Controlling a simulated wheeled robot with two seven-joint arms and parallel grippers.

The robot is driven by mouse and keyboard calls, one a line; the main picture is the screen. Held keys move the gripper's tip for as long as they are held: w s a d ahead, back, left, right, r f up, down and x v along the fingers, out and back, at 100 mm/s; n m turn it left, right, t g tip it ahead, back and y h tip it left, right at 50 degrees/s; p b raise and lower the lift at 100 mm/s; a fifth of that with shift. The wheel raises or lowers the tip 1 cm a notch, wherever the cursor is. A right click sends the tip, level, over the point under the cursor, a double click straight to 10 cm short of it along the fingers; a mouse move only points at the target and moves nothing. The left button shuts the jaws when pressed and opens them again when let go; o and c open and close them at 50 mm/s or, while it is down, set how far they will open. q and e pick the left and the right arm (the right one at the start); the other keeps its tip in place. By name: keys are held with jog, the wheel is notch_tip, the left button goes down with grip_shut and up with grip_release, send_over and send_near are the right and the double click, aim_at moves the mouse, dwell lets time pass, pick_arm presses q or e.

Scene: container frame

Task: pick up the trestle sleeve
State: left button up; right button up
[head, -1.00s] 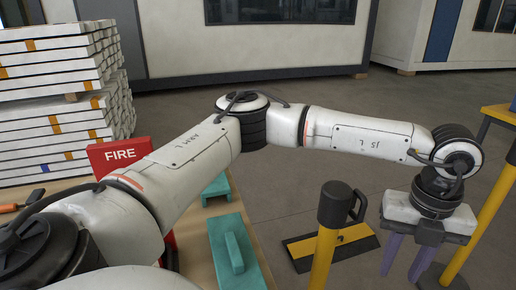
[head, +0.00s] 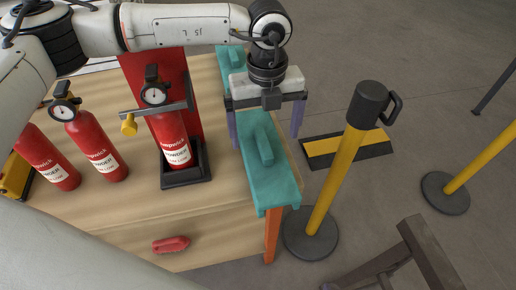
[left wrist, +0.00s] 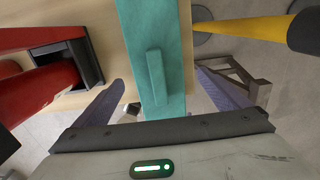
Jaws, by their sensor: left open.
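A teal sleeve (head: 284,188) with a raised grip bar on top lies along the right end of the wooden table; I take it as the trestle sleeve. In the left wrist view the sleeve (left wrist: 165,20) runs up the middle, its grip bar between my fingers. My left gripper (head: 265,124) points down over the sleeve, with one purple finger on each side. It is open and holds nothing; I cannot tell whether the fingers touch the sleeve. It also shows in the left wrist view (left wrist: 160,80). My right gripper is not in view.
Red fire extinguishers (head: 92,145) stand on the wooden table (head: 110,215), one in a black holder. Another teal piece (head: 226,57) lies farther back. A yellow post with a black top (head: 340,170) stands close right of the sleeve. A dark metal frame (head: 412,250) is at lower right.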

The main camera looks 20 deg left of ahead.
pick_arm(q)
jog(key=shift+s+f+p, duration=0.15)
jog(key=shift+f+p, duration=0.15)
jog(key=shift+f, duration=1.3)
jog(key=shift+s+f+p, duration=0.1)
jog(key=shift+f+p, duration=0.2)
jog(key=shift+f, duration=1.25)
jog(key=c, duration=1.1)
